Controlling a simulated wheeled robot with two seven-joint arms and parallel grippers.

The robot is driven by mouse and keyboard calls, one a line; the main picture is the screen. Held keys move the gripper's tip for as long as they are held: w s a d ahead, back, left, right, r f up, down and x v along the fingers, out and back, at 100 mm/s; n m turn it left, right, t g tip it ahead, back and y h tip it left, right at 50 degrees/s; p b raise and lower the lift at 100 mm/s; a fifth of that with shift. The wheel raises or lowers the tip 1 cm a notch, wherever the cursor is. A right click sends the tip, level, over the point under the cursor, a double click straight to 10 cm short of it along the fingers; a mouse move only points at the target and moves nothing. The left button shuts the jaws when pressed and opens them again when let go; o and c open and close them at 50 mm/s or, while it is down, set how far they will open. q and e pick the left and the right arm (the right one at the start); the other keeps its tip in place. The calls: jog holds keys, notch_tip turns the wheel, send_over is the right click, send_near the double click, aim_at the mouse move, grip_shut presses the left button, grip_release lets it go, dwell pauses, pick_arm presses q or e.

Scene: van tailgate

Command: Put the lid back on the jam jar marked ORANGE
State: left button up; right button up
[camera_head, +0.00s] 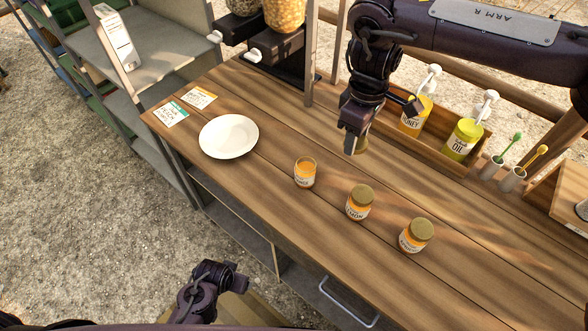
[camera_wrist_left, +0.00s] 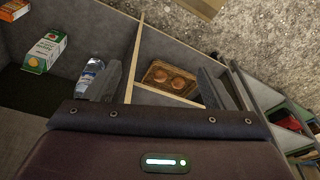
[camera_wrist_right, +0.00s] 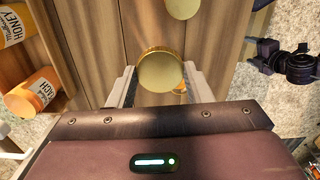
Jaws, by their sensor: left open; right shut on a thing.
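An open jam jar (camera_head: 305,174) with orange contents and no lid stands upright on the wooden counter; its label is too small to read surely. My right gripper (camera_head: 355,147) is shut on a gold lid (camera_wrist_right: 160,72), held above the counter, up and right of the open jar. In the right wrist view the lid sits between the fingertips, with a bit of orange behind it. Two jars with gold lids stand to the right: a middle jar (camera_head: 358,204) whose label seems to read LEMON, and a right jar (camera_head: 415,237). My left gripper (camera_head: 232,278) is open and empty, in front of the counter.
A white plate (camera_head: 229,136) and two cards (camera_head: 199,97) lie on the left. Cups with spoons (camera_head: 513,180) stand at right. Shelves below hold a carton (camera_wrist_left: 44,52).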

pick_arm(q)
jog(key=w+d+r+m+t, duration=0.1)
jog(key=w+d+r+m, duration=0.2)
jog(key=r, duration=0.7)
jog(key=w+d+r+t, duration=0.15)
jog(key=w+r, duration=0.25)
jog(key=r, duration=0.6)
jog(key=w+d+r+m+t+h, duration=0.15)
jog(key=d+r+m, duration=0.35)
jog(key=d+m, duration=0.5)
jog(key=w+d+r+m+t+h, duration=0.1)
jog(key=d+r+m+t+h, duration=0.2)
jog(key=d+r+m, duration=0.65)
jog(key=w+a+f+m+t, duration=0.1)
jog(key=a+f+m, duration=0.1)
jog(key=m, duration=0.2)
jog(key=w+a+f+m+t, duration=0.1)
jog(key=a+f+m, duration=0.2)
jog(key=m, duration=0.2)
jog(key=w+a+f+m+t, duration=0.1)
jog(key=a+f+m, duration=0.1)
jog(key=m, duration=0.3)
jog(key=shift+w+a+f+y, duration=0.25)
jog(key=shift+a+f+y, duration=0.1)
jog(key=shift+a, duration=0.15)
jog(key=shift+a+m, duration=0.2)
jog(key=shift+m, duration=0.05)
pick_arm(e)
jog(key=w+a+f+n, duration=0.2)
jog(key=a+n, duration=0.8)
